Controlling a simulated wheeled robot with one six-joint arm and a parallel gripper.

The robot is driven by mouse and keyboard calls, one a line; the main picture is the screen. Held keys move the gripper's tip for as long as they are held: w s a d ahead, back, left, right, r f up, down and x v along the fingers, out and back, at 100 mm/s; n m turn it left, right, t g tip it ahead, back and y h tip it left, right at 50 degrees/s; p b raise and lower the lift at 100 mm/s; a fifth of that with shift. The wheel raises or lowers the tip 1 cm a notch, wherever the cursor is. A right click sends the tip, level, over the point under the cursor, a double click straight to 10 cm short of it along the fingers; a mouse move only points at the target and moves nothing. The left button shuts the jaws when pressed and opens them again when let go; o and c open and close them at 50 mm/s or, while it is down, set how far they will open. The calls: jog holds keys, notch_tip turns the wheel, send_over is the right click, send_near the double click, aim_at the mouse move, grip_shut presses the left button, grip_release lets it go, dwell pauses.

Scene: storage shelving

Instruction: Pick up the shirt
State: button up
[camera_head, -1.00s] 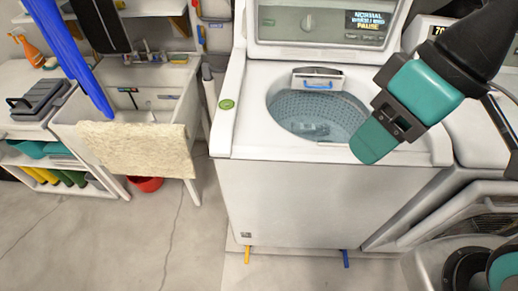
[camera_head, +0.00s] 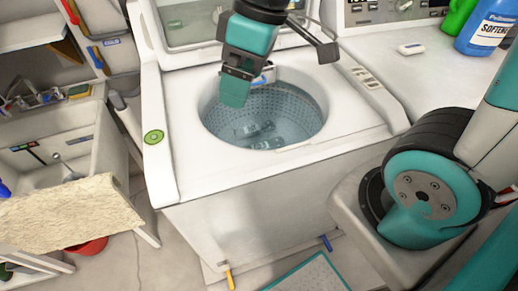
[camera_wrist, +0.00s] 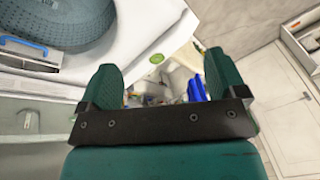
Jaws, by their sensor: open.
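I cannot make out a shirt for certain in either view. The open washer tub (camera_head: 306,112) shows a perforated wall and blurred grey shapes at its bottom that I cannot name. My gripper (camera_head: 236,92) hangs over the back left part of the tub opening in the head view. In the wrist view my gripper (camera_wrist: 165,82) has its two teal fingers spread apart with nothing between them. Beyond them lies a blue item (camera_wrist: 197,88), small and partly hidden, that I cannot identify.
The white top-load washer (camera_head: 165,175) stands with its lid up behind the tub. A sink with a beige cloth (camera_head: 65,213) over its front edge is at left. A blue softener bottle (camera_head: 488,28) and a green bottle stand at back right. Grey floor shows at lower left.

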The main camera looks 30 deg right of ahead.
jog(key=w+d+f+n+h+b, duration=0.1)
jog(key=w+d+f+b, duration=0.2)
jog(key=w+f, duration=0.3)
jog(key=w+d+f+n+b, duration=0.2)
jog(key=w+d+f+b, duration=0.15)
jog(key=f, duration=0.35)
jog(key=w+d+f+n+h+b, duration=0.1)
jog(key=w+d+f+b, duration=0.15)
jog(key=w+f, duration=0.35)
jog(key=n+h+b, duration=0.1)
jog(key=n+b, duration=0.2)
jog(key=b, duration=0.1)
send_over(263, 143)
notch_tip(263, 143, down, 12)
notch_tip(263, 143, down, 11)
jog(key=shift+f, duration=0.2)
jog(key=shift+a+f, duration=0.1)
jog(key=shift+f, duration=3)
jog(key=c, duration=1.1)
jog(key=shift+r, duration=0.15)
